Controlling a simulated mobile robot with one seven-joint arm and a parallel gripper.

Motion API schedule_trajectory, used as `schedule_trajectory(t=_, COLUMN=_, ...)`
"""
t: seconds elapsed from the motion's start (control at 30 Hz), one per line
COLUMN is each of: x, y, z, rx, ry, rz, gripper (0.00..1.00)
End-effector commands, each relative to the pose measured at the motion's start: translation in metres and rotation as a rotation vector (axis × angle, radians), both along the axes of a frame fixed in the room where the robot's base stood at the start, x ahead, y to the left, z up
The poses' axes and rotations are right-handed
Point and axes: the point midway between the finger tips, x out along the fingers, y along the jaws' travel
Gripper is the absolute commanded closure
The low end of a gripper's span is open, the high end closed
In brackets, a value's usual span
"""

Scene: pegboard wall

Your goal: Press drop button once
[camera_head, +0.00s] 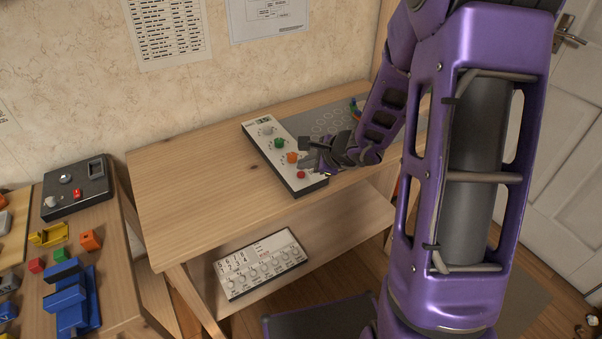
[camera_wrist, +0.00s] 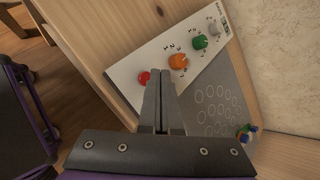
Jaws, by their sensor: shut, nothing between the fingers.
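A white control panel (camera_head: 262,138) with dark sides lies on the wooden table. It carries a grey knob (camera_head: 267,130), a green knob (camera_head: 279,143), an orange knob (camera_head: 292,157) and a red button (camera_head: 301,175) in a row. The panel also shows in the wrist view (camera_wrist: 130,68), with the red button (camera_wrist: 144,78) just left of the fingertips. My gripper (camera_head: 308,152) is over the panel's near right part, its fingers together and empty. In the wrist view my gripper (camera_wrist: 162,72) points at the panel between the red button and the orange knob (camera_wrist: 178,62). I cannot tell whether the fingertips touch it. No label reading "drop" is legible.
A grey perforated plate (camera_head: 325,118) adjoins the panel, with small coloured pieces (camera_head: 354,107) at its far end. A second white panel (camera_head: 260,264) lies on the lower shelf. A black box (camera_head: 76,188) and coloured blocks are on the left table. The wooden top (camera_head: 190,180) left of the panel is clear.

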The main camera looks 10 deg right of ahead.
Motion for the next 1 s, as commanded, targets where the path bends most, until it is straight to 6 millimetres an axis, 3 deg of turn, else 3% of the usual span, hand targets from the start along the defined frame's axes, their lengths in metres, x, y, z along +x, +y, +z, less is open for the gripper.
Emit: schedule_trajectory(t=1.0, x=0.0, y=0.0, z=-0.013, rx=0.0, ry=0.001, rz=0.001, gripper=1.0)
